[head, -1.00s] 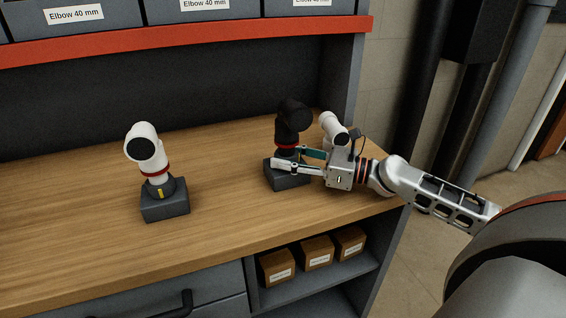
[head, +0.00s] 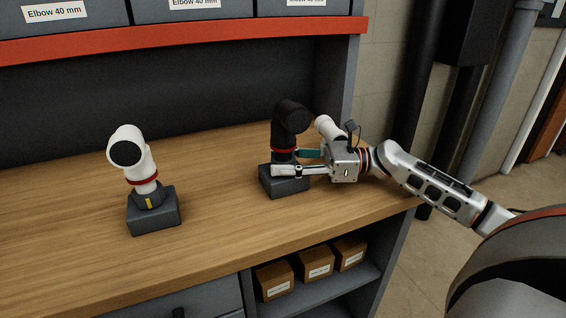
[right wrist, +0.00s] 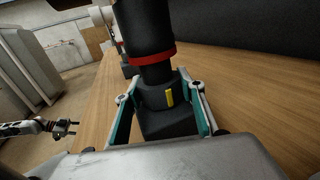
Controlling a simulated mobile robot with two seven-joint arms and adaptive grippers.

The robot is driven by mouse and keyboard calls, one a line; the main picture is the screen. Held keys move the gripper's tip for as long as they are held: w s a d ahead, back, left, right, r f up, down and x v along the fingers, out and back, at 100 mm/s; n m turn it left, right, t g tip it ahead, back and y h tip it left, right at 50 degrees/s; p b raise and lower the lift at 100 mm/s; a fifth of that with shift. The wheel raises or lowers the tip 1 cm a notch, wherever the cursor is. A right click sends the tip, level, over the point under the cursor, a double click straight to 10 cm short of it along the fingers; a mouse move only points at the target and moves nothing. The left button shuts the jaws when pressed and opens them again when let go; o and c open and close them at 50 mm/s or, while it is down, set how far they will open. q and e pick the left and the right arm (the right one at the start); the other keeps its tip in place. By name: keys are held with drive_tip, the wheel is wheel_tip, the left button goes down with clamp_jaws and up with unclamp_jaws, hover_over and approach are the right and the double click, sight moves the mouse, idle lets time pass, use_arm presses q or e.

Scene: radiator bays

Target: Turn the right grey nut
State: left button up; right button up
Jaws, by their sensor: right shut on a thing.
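The right grey nut (right wrist: 157,98), with a yellow mark, sits under the red ring of a black elbow fitting (head: 291,118) on a dark block (head: 285,186). My right gripper (head: 285,162) is shut on this nut, one finger on each side; it also shows in the right wrist view (right wrist: 163,108). In the head view its fingers hide much of the nut. The left grey nut (head: 149,195), also with a yellow mark, is under a white elbow fitting (head: 130,153). My left gripper (right wrist: 68,128) shows small in the right wrist view, open and away from the fittings.
A white fitting (head: 328,128) stands behind my right gripper. A red-edged shelf (head: 200,38) with labelled bins hangs above the wooden bench (head: 220,190). Brown boxes (head: 315,265) sit on the shelf below. The bench between the two blocks is clear.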

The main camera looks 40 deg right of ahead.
drive_tip(key=o, duration=1.1)
drive_tip(key=shift+o, duration=0.2)
drive_tip(key=v, duration=1.2)
drive_tip(key=shift+r, duration=0.1)
